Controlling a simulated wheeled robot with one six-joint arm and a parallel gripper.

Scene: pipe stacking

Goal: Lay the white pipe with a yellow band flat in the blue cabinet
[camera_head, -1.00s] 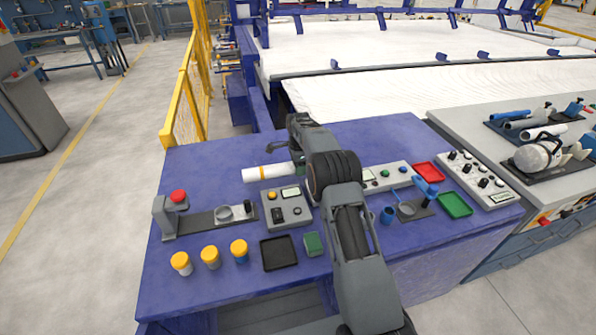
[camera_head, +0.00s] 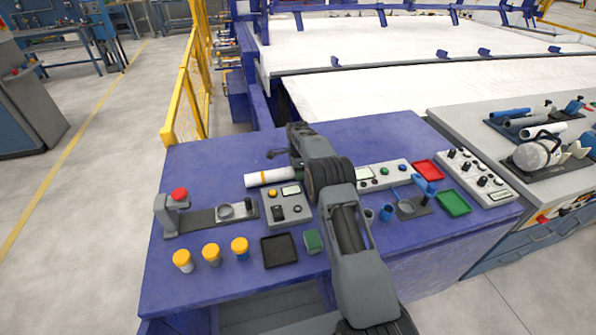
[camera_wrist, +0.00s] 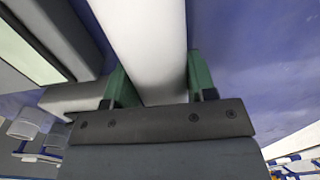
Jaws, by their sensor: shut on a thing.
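The white pipe with a yellow band (camera_head: 272,177) shows in the head view, sticking out to the left of my arm above the back of the blue cabinet top (camera_head: 215,160). In the wrist view the white pipe (camera_wrist: 148,45) runs between the two green fingers of my gripper (camera_wrist: 158,82), one on each side of it. My gripper is shut on the pipe. In the head view my arm hides the gripper and the pipe's right part. I cannot tell how far the pipe is above the surface.
A grey control box (camera_head: 287,206), a black tray (camera_head: 278,250), several yellow-capped jars (camera_head: 211,254) and a grey fixture with a red knob (camera_head: 180,196) stand nearby. To the right are a long control panel (camera_head: 384,175), a red tray (camera_head: 428,170) and a green tray (camera_head: 453,203). An open space shows under the cabinet's front edge (camera_head: 270,312).

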